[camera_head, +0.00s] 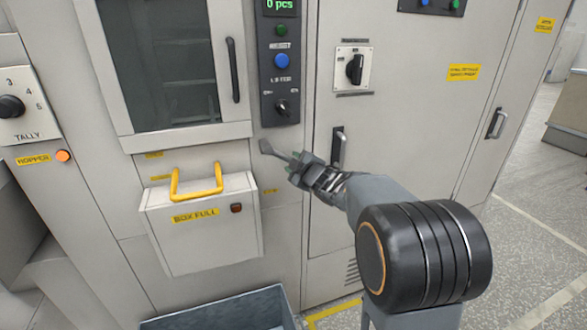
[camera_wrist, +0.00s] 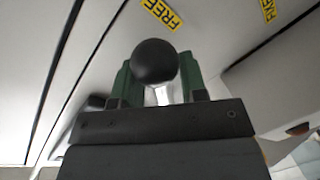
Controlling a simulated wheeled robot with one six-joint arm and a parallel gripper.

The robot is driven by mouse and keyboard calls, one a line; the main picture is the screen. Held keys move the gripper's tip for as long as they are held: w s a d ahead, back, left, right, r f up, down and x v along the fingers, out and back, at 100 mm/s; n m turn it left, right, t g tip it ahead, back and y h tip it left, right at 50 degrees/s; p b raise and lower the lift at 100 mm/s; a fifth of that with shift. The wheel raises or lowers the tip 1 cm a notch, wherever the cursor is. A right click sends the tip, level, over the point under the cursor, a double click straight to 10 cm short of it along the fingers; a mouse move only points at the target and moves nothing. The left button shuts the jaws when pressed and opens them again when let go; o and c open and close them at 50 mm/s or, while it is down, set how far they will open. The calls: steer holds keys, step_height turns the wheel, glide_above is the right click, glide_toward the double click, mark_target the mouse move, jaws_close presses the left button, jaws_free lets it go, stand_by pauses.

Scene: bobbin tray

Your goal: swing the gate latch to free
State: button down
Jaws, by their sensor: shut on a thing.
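The gate latch is a grey lever (camera_head: 272,151) on the machine front, right of the box and below the window. Its black ball knob (camera_wrist: 155,62) shows large in the wrist view, between the green fingers of my gripper (camera_wrist: 157,82). My gripper is shut on the latch at its knob end; it also shows in the head view (camera_head: 294,161). A yellow FREE label (camera_wrist: 162,13) is just above the knob in the wrist view. Another yellow label (camera_wrist: 268,9), partly cut off, is to the upper right. The knob hides much of the lever behind it.
A grey box marked BOX FULL (camera_head: 200,235) with a yellow handle (camera_head: 197,181) juts out left of the latch. A black door handle (camera_head: 338,147) is just right of my gripper. A blue-grey bin (camera_head: 215,308) stands on the floor below.

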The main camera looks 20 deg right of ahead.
steer(key=shift+d+r+n, duration=0.35)
steer(key=shift+r+n, duration=0.15)
steer(key=shift+n, duration=0.1)
steer(key=shift+r, duration=0.1)
steer(key=c, duration=0.7)
jaws_free()
steer(key=p+v, duration=0.2)
steer(key=v, duration=1.1)
steer(key=shift+s, duration=0.4)
steer(key=shift+h, duration=0.3)
